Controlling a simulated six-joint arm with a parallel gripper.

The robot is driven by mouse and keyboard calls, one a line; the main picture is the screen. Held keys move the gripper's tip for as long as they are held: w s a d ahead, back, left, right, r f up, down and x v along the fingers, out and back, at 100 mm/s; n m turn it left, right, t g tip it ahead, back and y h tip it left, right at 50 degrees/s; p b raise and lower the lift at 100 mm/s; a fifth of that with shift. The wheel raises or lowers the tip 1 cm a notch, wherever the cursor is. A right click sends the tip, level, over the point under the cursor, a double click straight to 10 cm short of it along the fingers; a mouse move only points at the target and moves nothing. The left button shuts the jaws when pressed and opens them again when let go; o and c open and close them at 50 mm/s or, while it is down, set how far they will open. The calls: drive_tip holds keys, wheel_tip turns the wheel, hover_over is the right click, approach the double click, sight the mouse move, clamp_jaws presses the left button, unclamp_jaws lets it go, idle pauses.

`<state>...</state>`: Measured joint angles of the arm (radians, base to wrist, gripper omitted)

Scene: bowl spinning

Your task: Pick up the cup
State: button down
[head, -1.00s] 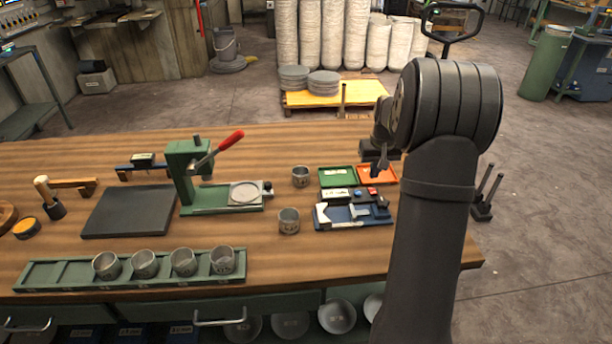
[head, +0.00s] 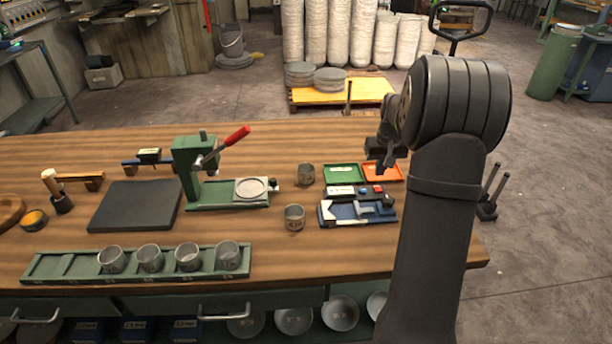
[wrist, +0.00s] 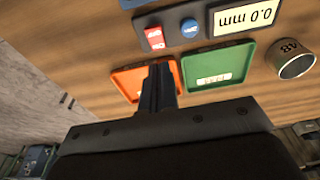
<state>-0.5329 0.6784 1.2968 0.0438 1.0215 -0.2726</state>
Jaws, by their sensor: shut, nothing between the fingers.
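Several grey metal cups are in view, and I cannot tell which one the task names. One cup (head: 306,174) stands on the table just right of the green press, and another cup (head: 294,217) stands nearer the front. More cups (head: 150,258) sit in a row in the green rack (head: 62,266) at the front left. The wrist view shows one cup (wrist: 296,60) at its right edge, apart from my gripper. My gripper (head: 388,166) is shut and empty, above the right part of the table by the orange tray. Its closed fingers also show in the wrist view (wrist: 158,72).
The green press (head: 190,170) with a red lever stands left of the cups. A dark pad (head: 135,206) lies at the left.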

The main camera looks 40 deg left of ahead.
drive_tip(key=c, duration=0.6)
unclamp_jaws()
drive_tip(key=shift+o, duration=0.2)
drive_tip(key=s+a+r+n, duration=0.2)
drive_tip(key=a+r+n, duration=0.25)
drive_tip(key=a, duration=0.35)
drive_tip(key=n+g, duration=0.1)
drive_tip(key=n, duration=0.5)
approach(306, 169)
drive_tip(key=d+f, duration=0.1)
drive_tip(key=s+f, duration=0.1)
drive_tip(key=f, duration=0.1)
drive_tip(key=shift+s+d+y, duration=0.2)
drive_tip(key=shift+d+y, duration=0.1)
drive_tip(key=shift+d, duration=0.1)
drive_tip(key=shift+s+a+f, duration=0.1)
drive_tip(key=shift+a+f, duration=0.1)
drive_tip(key=shift+f, duration=0.65)
drive_tip(key=shift+a+f, duration=0.25)
drive_tip(key=shift+f, duration=0.65)
drive_tip(key=shift+s+a+f, duration=0.1)
drive_tip(key=shift+a+f, duration=0.1)
drive_tip(key=shift+f, duration=0.65)
